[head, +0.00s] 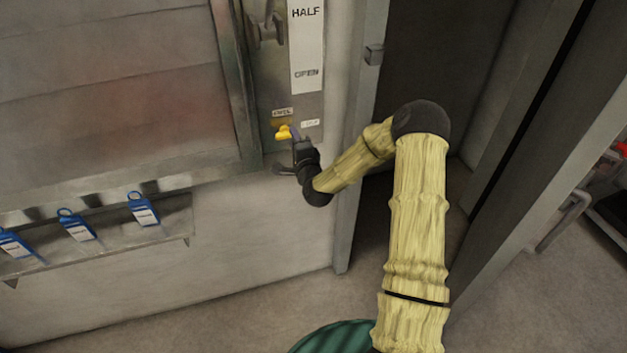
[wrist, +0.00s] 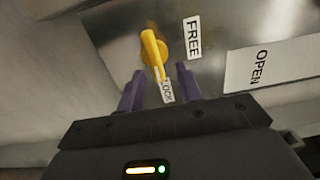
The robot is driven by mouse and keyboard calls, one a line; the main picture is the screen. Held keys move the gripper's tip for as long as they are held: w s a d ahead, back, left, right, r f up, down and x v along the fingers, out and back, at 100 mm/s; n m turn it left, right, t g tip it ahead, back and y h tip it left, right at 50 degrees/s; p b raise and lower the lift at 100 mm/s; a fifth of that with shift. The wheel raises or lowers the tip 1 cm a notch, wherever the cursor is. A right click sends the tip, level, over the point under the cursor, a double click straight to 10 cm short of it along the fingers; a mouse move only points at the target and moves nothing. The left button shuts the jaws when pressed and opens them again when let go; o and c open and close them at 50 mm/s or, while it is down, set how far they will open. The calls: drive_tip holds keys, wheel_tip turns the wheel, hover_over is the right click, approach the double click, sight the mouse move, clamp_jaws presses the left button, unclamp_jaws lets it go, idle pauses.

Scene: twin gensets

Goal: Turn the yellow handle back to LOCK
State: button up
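The yellow handle (wrist: 150,45) sits on a round yellow base on a metal panel. In the wrist view its bar slants down, and its narrow end is beside the LOCK label (wrist: 168,91). The FREE label (wrist: 192,38) is to its right. In the head view the handle (head: 283,134) shows just left of my gripper (head: 296,134). In the wrist view my gripper (wrist: 160,70) is open, its two purple fingers apart, with the bar's narrow end in line with the gap. I cannot tell whether either finger touches it.
An OPEN label (wrist: 260,65) lies right of the handle in the wrist view. A HALF/OPEN strip (head: 306,50) and a grey lever (head: 266,30) are above it in the head view. Blue tags (head: 143,209) hang on a ledge at lower left. A doorway frame (head: 358,130) stands right.

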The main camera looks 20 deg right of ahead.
drive_tip(key=s+d+b, duration=0.1)
drive_tip(key=s+b, duration=0.2)
drive_tip(key=s, duration=1.4)
drive_tip(key=shift+s, duration=0.2)
drive_tip(key=s+a+f+n+g+y+p, duration=0.1)
drive_tip(key=s+a+f+n+g+p, duration=0.2)
drive_tip(key=n+g, duration=0.55)
drive_tip(key=s+r+n+g+h+p, duration=0.1)
drive_tip(key=s+r+n+g, duration=0.2)
drive_tip(key=s, duration=0.5)
drive_tip(key=s+r+n+g+h+p, duration=0.1)
drive_tip(key=s+r+n+g, duration=0.3)
drive_tip(key=s+r+n, duration=0.2)
drive_tip(key=shift+s+d+r+p, duration=0.3)
drive_tip(key=shift+s+d+p, duration=0.1)
drive_tip(key=shift+s, duration=0.75)
